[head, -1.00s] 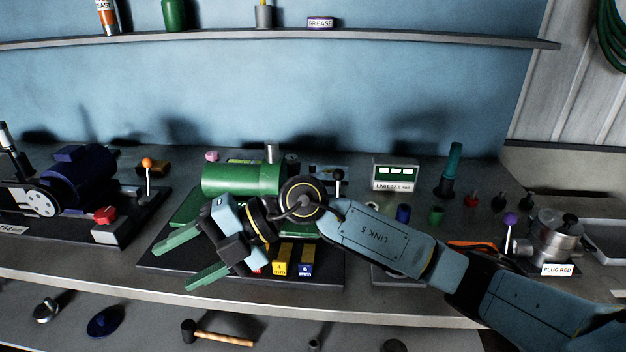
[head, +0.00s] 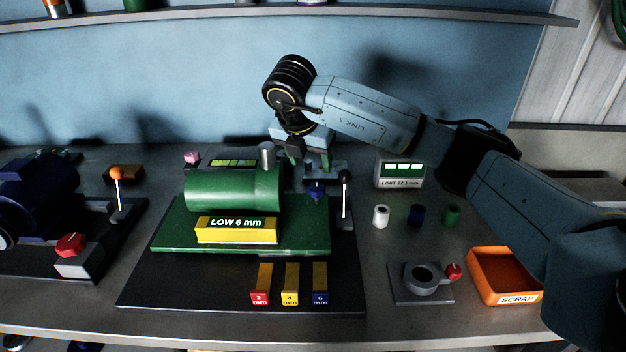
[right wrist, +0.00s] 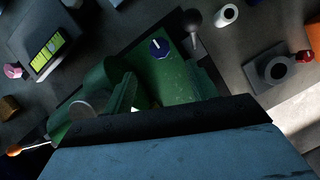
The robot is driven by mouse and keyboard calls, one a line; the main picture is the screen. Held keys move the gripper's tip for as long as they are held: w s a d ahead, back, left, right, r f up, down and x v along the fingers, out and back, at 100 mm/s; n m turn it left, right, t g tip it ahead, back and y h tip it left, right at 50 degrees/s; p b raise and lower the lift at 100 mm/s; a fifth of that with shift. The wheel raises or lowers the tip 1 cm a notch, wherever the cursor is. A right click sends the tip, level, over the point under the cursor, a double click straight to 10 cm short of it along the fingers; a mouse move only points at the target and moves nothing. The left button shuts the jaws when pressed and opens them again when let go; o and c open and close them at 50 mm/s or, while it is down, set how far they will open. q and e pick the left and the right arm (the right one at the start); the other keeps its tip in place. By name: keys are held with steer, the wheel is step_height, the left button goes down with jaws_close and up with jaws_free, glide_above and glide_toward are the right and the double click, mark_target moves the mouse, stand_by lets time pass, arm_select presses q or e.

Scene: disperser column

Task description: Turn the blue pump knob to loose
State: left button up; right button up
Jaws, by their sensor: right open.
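The blue pump knob (head: 317,191) stands at the right end of the green pump base (head: 300,238), beside a black-topped lever (head: 345,190). In the right wrist view the blue knob (right wrist: 159,47) shows from above with a white pointer line. The green pump cylinder (head: 232,190) lies left of it. My right gripper (head: 305,155) points down, above and behind the knob, apart from it. It is open and empty; its green fingers (right wrist: 160,88) are partly hard to separate from the green pump in the wrist view. My left gripper is not in view.
A yellow "LOW 6 mm" display (head: 237,230) fronts the pump. Several labelled gauge bars lie before it, including a red-ended one (head: 260,297). White (head: 381,216), blue and green cylinders stand right, with an orange scrap tray (head: 503,278). An orange-topped lever (head: 117,190) is left.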

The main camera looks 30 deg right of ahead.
mark_target(317, 187)
steer(key=x, duration=0.9)
steer(key=shift+f, duration=0.2)
steer(key=shift+w+f, duration=0.1)
steer(key=shift+f, duration=0.2)
steer(key=shift+c, duration=0.2)
steer(key=c, duration=1)
steer(key=shift+o, duration=0.2)
